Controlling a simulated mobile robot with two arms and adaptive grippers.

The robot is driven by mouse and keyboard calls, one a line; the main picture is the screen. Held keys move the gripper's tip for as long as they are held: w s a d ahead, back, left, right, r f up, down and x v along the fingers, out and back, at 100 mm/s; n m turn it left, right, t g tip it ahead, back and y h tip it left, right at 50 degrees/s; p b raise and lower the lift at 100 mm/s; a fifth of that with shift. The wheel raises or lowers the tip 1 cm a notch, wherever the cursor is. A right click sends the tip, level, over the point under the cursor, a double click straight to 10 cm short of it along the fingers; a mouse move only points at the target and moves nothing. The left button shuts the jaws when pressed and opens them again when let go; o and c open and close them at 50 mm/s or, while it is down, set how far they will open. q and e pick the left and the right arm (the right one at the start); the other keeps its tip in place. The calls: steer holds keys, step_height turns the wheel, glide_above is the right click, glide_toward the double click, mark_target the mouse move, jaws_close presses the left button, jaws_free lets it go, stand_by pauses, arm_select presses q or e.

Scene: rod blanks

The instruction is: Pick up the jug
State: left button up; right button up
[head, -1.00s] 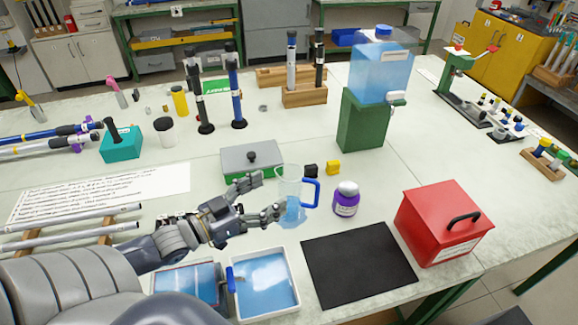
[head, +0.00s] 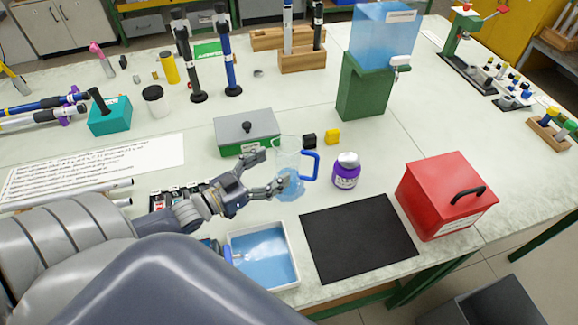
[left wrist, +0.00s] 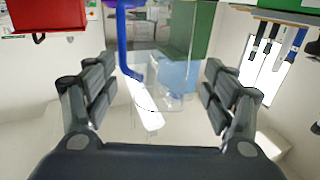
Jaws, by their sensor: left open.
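The jug (head: 288,178) is clear, with blue liquid low inside and a blue handle on its right side. It stands upright on the table in the head view. In the left wrist view the clear jug (left wrist: 178,85) shows between the fingers, with its blue handle (left wrist: 124,45) at the upper left. My left gripper (head: 267,172) is open, with its fingers at the jug's left side, one toward the back and one toward the front. I cannot tell whether either finger touches the jug. My right gripper is not in view.
A purple-labelled bottle (head: 346,171) stands right of the jug. A grey-lidded box (head: 246,130) is behind my left gripper, with small black and yellow blocks nearby. A white tray of blue liquid (head: 297,284) and a black mat (head: 358,240) lie in front. A red box (head: 446,196) stands farther right.

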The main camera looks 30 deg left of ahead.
mark_target(288, 159)
arm_select(q)
steer(key=shift+w+d+r, duration=0.15)
steer(key=shift+w+d, duration=0.05)
steer(key=shift+w, duration=0.3)
steer(key=shift+p+x, duration=0.45)
steer(key=shift+x, duration=1.9)
steer(key=c, duration=1.3)
